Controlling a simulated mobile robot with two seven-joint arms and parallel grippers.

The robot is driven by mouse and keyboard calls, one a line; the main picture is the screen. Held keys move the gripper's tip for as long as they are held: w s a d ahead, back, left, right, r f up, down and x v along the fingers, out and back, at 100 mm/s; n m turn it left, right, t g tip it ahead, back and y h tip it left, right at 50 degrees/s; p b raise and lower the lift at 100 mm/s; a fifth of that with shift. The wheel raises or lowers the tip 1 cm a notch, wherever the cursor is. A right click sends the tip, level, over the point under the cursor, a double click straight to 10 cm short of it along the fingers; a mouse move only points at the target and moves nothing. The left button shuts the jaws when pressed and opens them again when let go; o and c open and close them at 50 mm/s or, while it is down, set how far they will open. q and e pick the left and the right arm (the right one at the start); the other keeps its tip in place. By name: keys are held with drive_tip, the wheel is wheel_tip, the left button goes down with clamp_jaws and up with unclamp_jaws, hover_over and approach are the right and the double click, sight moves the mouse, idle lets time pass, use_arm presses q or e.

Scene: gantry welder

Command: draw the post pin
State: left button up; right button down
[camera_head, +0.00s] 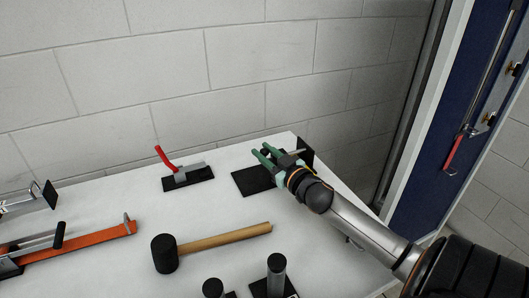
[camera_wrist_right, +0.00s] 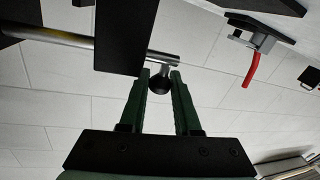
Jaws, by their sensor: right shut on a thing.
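The post pin is a metal rod (camera_wrist_right: 60,38) that runs past a dark upright plate (camera_wrist_right: 125,35) in the right wrist view, with a round black knob (camera_wrist_right: 159,85) hanging off its end. My right gripper (camera_wrist_right: 160,77) has its green fingers on either side of this knob, shut on it. In the head view the right gripper (camera_head: 264,153) is over the dark base (camera_head: 247,182) at the table's far right corner. The fingers partly hide the pin there; a dark plate (camera_head: 306,153) shows behind them. My left gripper is not in view.
A red-handled toggle clamp (camera_head: 187,178) stands left of the gripper on the white table (camera_head: 215,215). A mallet (camera_head: 220,239) lies nearer. Orange and silver clamps (camera_head: 85,243) lie at left, black-topped posts (camera_head: 276,272) at the front. A block wall (camera_head: 240,80) stands behind.

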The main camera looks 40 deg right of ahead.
idle(0.6)
drive_tip(key=shift+a, duration=0.3)
drive_tip(key=a, duration=0.1)
drive_tip(key=w+a, duration=0.1)
drive_tip(key=a, duration=0.1)
drive_tip(key=shift+w+a+p, duration=0.15)
drive_tip(key=shift+a+p, duration=0.15)
drive_tip(key=shift+p, duration=0.1)
drive_tip(key=shift+a, duration=0.25)
drive_tip(key=shift+f, duration=0.1)
drive_tip(key=c, duration=0.6)
unclamp_jaws()
drive_tip(key=shift+w+a, duration=0.1)
